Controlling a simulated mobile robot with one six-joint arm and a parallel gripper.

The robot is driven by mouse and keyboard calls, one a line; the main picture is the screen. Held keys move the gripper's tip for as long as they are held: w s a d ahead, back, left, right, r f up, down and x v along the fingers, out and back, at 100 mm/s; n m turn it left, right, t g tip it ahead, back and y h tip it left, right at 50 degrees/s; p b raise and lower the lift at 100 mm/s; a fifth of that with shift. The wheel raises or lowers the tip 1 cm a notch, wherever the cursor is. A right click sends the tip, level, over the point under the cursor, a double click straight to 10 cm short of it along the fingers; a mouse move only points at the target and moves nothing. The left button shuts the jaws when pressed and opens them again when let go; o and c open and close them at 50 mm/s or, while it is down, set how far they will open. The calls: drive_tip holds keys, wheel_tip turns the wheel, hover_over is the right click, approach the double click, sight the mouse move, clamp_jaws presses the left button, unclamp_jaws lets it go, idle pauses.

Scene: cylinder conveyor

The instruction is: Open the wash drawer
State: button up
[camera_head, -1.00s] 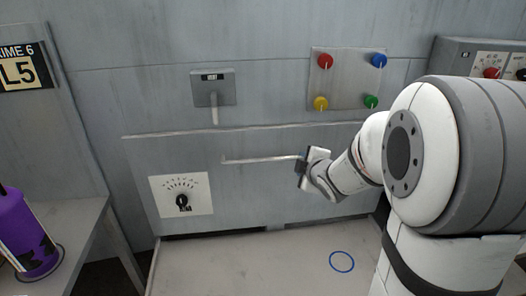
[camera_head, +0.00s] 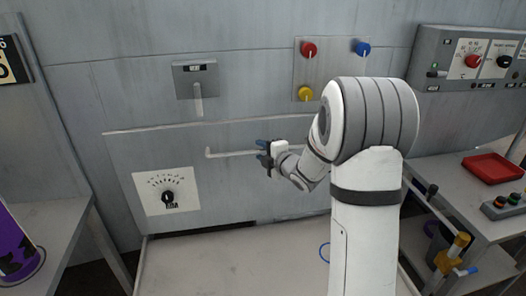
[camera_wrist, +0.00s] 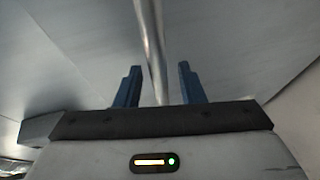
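The wash drawer (camera_head: 240,185) is the wide grey front panel in the wall, and it looks shut. Its long white bar handle (camera_head: 232,153) runs across the panel's upper part. My gripper (camera_head: 262,151) is at the right part of this handle. In the wrist view my gripper (camera_wrist: 158,88) has its two blue fingers apart, with the handle bar (camera_wrist: 152,45) running between them. My arm hides the handle's right end.
A dial plate (camera_head: 167,191) is on the panel's left. A lever box (camera_head: 195,79) and coloured knobs (camera_head: 309,49) are on the wall above. A side table with a red tray (camera_head: 492,168) stands right. A purple cylinder (camera_head: 14,255) stands left. The low surface (camera_head: 230,262) in front is mostly clear.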

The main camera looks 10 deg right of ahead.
drive_tip(key=shift+w, duration=0.1)
drive_tip(key=shift+c, duration=0.5)
clamp_jaws()
